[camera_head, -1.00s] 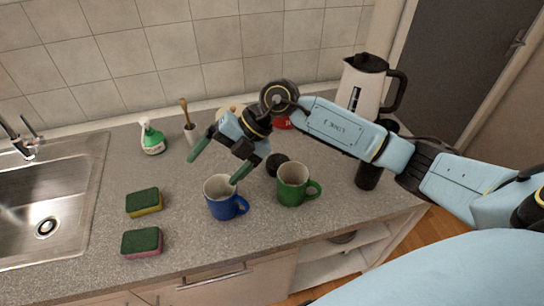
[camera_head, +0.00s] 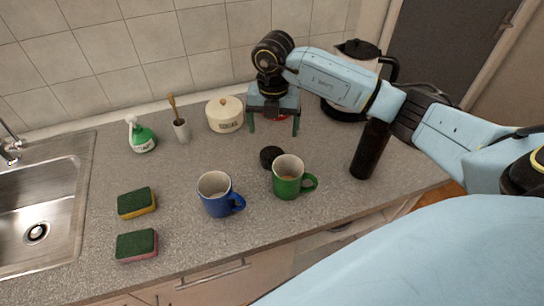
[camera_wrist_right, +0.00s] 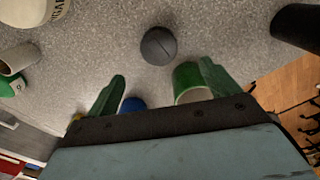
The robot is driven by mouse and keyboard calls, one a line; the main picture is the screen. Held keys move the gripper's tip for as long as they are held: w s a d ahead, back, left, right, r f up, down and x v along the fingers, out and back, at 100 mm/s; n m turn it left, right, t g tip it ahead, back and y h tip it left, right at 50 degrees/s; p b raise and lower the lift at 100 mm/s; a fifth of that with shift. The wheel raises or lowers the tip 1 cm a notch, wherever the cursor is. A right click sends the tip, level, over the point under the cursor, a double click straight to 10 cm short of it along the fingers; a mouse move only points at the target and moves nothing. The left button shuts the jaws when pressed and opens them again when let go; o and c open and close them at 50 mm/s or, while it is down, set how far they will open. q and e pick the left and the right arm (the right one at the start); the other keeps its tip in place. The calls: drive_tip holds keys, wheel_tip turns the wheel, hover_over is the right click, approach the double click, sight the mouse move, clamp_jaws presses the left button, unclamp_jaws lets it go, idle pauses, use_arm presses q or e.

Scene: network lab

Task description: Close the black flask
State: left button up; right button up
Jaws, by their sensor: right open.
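The black flask (camera_head: 371,149) stands upright at the right of the counter, partly behind my right arm. Its body also shows at the top right of the right wrist view (camera_wrist_right: 298,27). A round black lid (camera_head: 270,156) lies apart from it on the counter, behind the green mug; it also shows in the right wrist view (camera_wrist_right: 158,46). My right gripper (camera_head: 273,127) is open and empty, pointing down above the counter behind the lid. The flask's top is hidden by my arm. My left gripper is not in view.
A green mug (camera_head: 285,184) is close in front of the lid, with a blue mug (camera_head: 214,205) to its left. A sugar pot (camera_head: 225,115) and kettle (camera_head: 345,105) stand behind. Two sponges (camera_head: 136,203) lie near the sink (camera_head: 60,215). Bare counter lies between lid and flask.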

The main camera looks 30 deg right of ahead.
hover_over(272, 156)
drive_tip(key=f, duration=0.5)
drive_tip(key=shift+w+d+f, duration=0.15)
drive_tip(key=shift+d+f, duration=0.1)
drive_tip(key=f, duration=0.2)
drive_tip(key=f+p, duration=0.1)
drive_tip(key=f, duration=0.1)
drive_tip(key=shift+s+a, duration=0.2)
drive_tip(key=shift+a, duration=0.1)
drive_tip(key=shift+f, duration=0.65)
drive_tip(key=shift+c, duration=0.2)
drive_tip(key=c, duration=1)
drive_tip(key=shift+r, duration=0.15)
wheel_tip(272, 156, up, 10)
drive_tip(key=shift+f+b, duration=0.1)
drive_tip(key=shift+b, duration=0.2)
